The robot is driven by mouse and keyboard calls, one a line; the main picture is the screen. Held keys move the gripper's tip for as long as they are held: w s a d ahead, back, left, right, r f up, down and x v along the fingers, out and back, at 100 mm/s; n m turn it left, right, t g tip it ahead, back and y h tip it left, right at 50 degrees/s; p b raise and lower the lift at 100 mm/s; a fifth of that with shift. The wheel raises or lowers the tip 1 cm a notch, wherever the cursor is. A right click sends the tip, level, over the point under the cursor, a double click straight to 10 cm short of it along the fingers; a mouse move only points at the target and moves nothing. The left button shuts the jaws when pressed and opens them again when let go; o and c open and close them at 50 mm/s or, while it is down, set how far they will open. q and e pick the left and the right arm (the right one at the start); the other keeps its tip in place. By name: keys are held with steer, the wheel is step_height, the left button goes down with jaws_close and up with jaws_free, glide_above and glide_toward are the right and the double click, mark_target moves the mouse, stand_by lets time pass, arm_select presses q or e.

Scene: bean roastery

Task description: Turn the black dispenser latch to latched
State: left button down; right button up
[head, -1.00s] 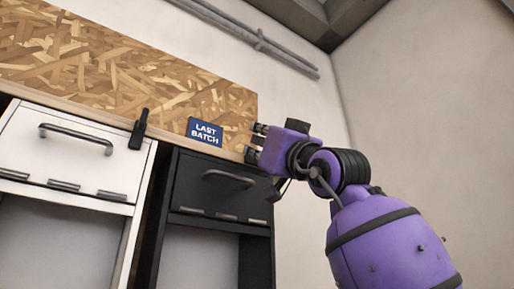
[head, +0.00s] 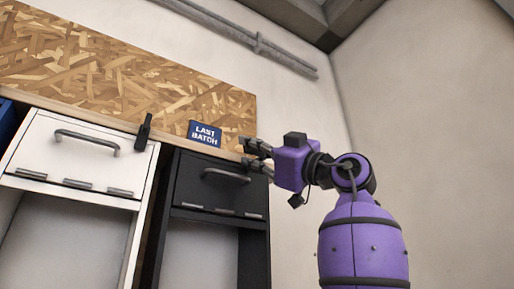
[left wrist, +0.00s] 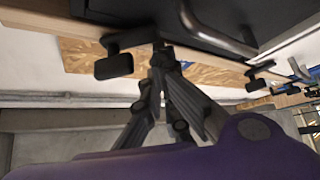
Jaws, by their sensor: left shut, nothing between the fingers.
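The black dispenser (head: 188,180) stands right of the white one, with a grey bar handle (head: 226,176) on its front. My left gripper (head: 247,153) is at its upper right corner, shut and empty. In the left wrist view, the black latch (left wrist: 114,66) shows at the dispenser's edge, left of the handle (left wrist: 215,32). My fingertips (left wrist: 162,57) are right beside the latch; whether they touch it I cannot tell. In the head view this latch is hidden by the gripper. My right gripper is not in view.
The white dispenser (head: 80,150) has its own black latch (head: 143,132) standing up at its upper right corner. A blue "LAST BATCH" sign (head: 205,134) is on the chipboard (head: 120,75) above. A bare wall is to the right.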

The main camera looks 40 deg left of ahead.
arm_select(q)
steer(key=f+n+h, duration=0.1)
steer(key=n, duration=0.1)
steer(key=f+n+g, duration=0.1)
steer(key=shift+w+f+n+g+h, duration=0.15)
steer(key=shift+w+n+g+h, duration=0.15)
steer(key=shift+n+h, duration=0.1)
steer(key=shift+w+f+p, duration=0.3)
steer(key=shift+w+f, duration=0.05)
steer(key=shift+f, duration=0.1)
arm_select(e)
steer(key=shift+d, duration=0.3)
arm_select(q)
steer(key=shift+w+d+f, duration=0.1)
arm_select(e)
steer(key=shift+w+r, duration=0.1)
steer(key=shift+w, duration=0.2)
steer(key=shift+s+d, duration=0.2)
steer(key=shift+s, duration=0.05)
